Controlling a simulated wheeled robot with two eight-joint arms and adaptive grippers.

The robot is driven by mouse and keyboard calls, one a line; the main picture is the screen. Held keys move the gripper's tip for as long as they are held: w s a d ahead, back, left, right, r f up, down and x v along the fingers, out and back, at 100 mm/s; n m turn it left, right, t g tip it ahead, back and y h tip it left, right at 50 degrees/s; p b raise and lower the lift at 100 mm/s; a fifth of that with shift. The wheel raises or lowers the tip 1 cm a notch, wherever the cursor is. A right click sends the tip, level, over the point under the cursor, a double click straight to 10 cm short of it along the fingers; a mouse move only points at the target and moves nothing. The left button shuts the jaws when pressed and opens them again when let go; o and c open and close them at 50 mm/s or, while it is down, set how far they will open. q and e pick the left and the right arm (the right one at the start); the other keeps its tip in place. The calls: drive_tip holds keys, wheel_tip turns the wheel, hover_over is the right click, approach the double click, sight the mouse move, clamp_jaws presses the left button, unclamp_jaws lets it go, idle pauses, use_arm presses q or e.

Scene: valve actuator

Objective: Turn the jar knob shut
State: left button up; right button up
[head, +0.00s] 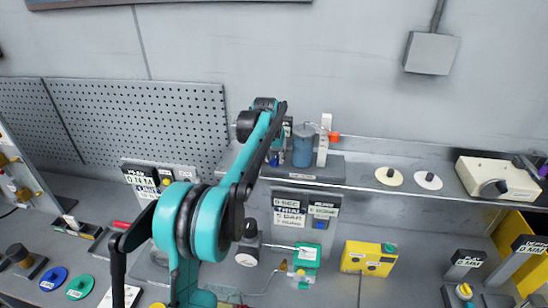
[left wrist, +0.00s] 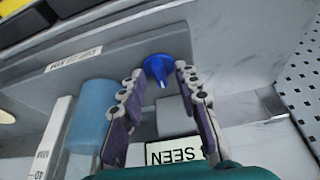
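A blue knob (left wrist: 157,69) with a raised fin shows in the left wrist view, straight ahead of my left gripper (left wrist: 159,76). Its two fingers stand apart, one to each side of the knob. I cannot tell whether they touch it. A blue jar-like cylinder (left wrist: 92,108) stands to the left of the fingers in that view; the blue jar (head: 303,146) also shows on the shelf in the head view. In the head view my left arm reaches up to the shelf, and its fingertips are hard to make out. My right gripper is not in view.
A white labelled post (head: 323,147) stands right of the jar. Pale discs (head: 388,176) and a beige box with a dark knob (head: 500,181) sit farther right on the shelf. Below are a yellow box (head: 368,258) and a green block (head: 307,254). A pegboard (head: 160,120) is at left.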

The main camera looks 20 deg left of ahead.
use_arm(q)
drive_tip(key=v, duration=1.2)
drive_tip(key=shift+w, duration=0.1)
drive_tip(key=s+d+f+t+b, duration=0.1)
drive_tip(key=s+d+f+b, duration=0.4)
drive_tip(key=s+f+b, duration=0.4)
drive_tip(key=s+d+f+m+b, duration=0.1)
drive_tip(key=s+d+f+b, duration=0.4)
drive_tip(key=f, duration=1.6)
drive_tip(key=s+d+f+m+t+b, duration=0.1)
drive_tip(key=s+d+f+b, duration=0.4)
drive_tip(key=s+f+b, duration=0.9)
drive_tip(key=s, duration=0.4)
drive_tip(key=shift+d+f+t+h, duration=0.3)
drive_tip(key=shift+d+f+h, duration=0.1)
